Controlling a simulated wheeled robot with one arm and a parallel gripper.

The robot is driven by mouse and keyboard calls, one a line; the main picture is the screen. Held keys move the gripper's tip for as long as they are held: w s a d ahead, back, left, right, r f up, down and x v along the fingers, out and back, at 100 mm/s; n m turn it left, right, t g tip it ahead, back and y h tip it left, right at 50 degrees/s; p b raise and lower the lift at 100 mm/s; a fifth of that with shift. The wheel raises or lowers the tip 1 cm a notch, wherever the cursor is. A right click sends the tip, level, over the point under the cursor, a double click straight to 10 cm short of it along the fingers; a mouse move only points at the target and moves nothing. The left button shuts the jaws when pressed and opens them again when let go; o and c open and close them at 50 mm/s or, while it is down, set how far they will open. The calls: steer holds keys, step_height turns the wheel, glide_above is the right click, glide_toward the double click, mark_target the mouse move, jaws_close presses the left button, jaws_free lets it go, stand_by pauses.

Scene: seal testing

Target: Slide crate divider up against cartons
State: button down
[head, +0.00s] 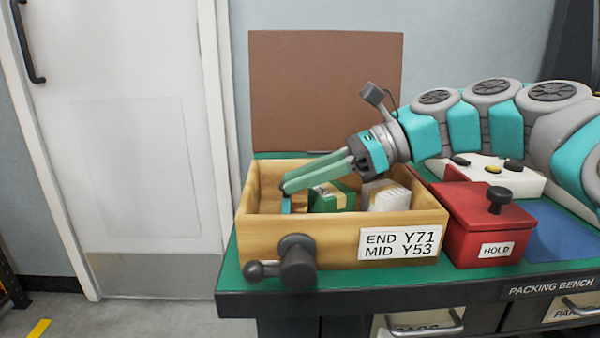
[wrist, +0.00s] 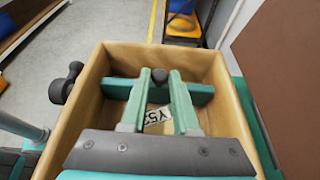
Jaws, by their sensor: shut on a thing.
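The crate divider (wrist: 201,94) is a teal plate spanning the wooden crate (head: 300,240) from wall to wall near the crate's left end. In the head view only a teal sliver of it (head: 286,206) shows. My gripper (head: 286,187) reaches down into the crate from the right. Its two fingers, also in the wrist view (wrist: 160,76), are shut on the divider's dark central knob (wrist: 159,75). A green carton (head: 330,198) with a tan band and a white carton (head: 388,196) sit right of the divider.
A dark crank handle (head: 296,258) sticks out from the crate's front, beside an "END Y71, MID Y53" label (head: 400,243). A red HOLD box (head: 487,220) stands close on the right. A brown board (head: 326,90) rises behind. A Y53 tag (wrist: 158,115) shows between my fingers.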

steer(key=c, duration=0.7)
jaws_free()
steer(key=shift+v, duration=3.9)
